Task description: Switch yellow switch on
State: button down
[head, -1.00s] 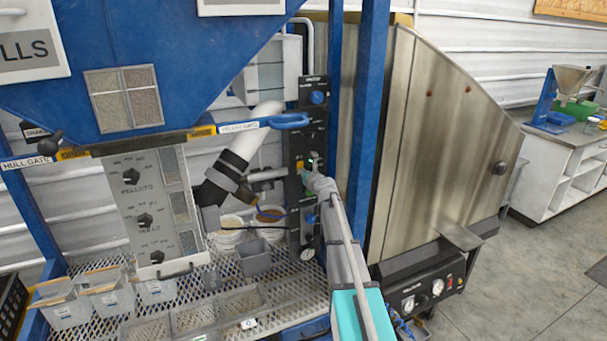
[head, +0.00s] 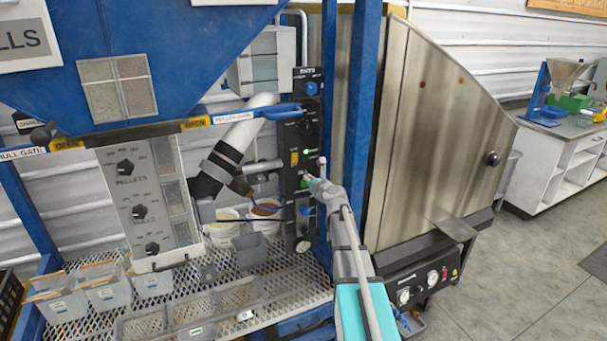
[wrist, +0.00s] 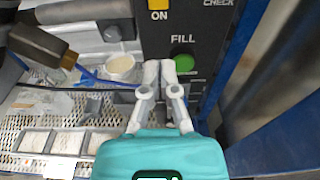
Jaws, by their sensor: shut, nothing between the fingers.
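The yellow switch (head: 294,158) is on the dark control panel (head: 308,125), left of a small lit green lamp (head: 306,152). In the wrist view the lower part of the yellow switch (wrist: 159,4), marked ON, shows at the top edge; its upper part is cut off, so its position is unclear. My gripper (head: 311,182) is in front of the panel, below the switch. In the wrist view my gripper (wrist: 158,66) is shut and empty, its fingertips below the switch and just left of the green FILL button (wrist: 184,63). I cannot tell whether they touch the panel.
A blue post (head: 360,110) stands close to the panel's right, beside a steel cabinet (head: 430,140). A pipe with a dark nozzle (head: 225,165) and buckets (head: 265,210) are to the left. A mesh shelf (head: 285,285) with bins lies below.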

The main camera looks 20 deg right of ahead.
jog(key=shift+s+f, duration=0.15)
jog(key=shift+s, duration=0.9)
jog(key=shift+s+f, duration=0.1)
jog(key=shift+s, duration=0.95)
jog(key=s+a+f+n+g+y, duration=0.2)
jog(key=s+a+f+n+g, duration=0.25)
jog(key=a+n, duration=0.55)
jog(key=s+a+f+n+g+y, duration=0.3)
jog(key=s+a+f+n+g, duration=0.15)
jog(key=a+n, duration=0.5)
jog(key=s+a+f+n+g+h, duration=0.2)
jog(key=s+f+n+g, duration=0.1)
jog(key=s+n, duration=0.5)
jog(key=s+a+f+n+g+h, duration=0.2)
jog(key=s+f+n+g+h, duration=0.1)
jog(key=s+n, duration=0.5)
jog(key=shift+s+f+g+h, duration=0.3)
jog(key=shift+s+f+g, duration=0.4)
jog(key=shift+s, duration=1)
jog(key=shift+r, duration=0.1)
